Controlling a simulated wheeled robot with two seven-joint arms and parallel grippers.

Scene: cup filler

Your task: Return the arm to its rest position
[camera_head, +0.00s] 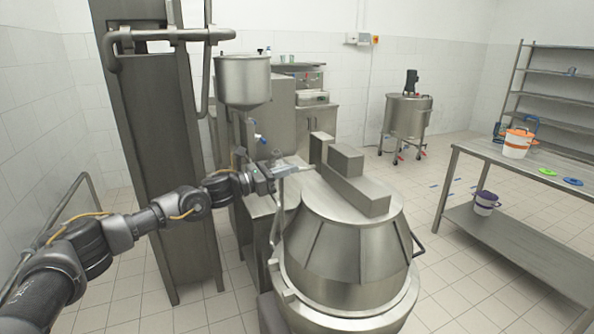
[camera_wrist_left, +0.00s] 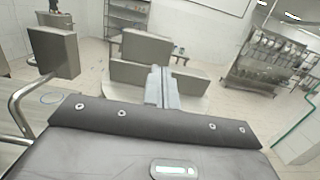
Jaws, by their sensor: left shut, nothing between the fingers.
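My left arm comes in from the left in the head view, stretched toward the middle. Its gripper (camera_head: 293,168) is shut and empty, beside the upper left rim of a large steel vessel (camera_head: 345,245). In the left wrist view the shut fingers (camera_wrist_left: 161,87) point away from the camera toward grey steel blocks (camera_wrist_left: 147,46). I cannot tell whether the fingertips touch the vessel. My right gripper is in neither view.
A steel filler with a hopper (camera_head: 243,80) stands just behind my left gripper. A tall steel column (camera_head: 160,150) is behind the arm. A steel table (camera_head: 530,172) with an orange and white bucket (camera_head: 517,144) stands at the right. Tiled floor is clear between vessel and table.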

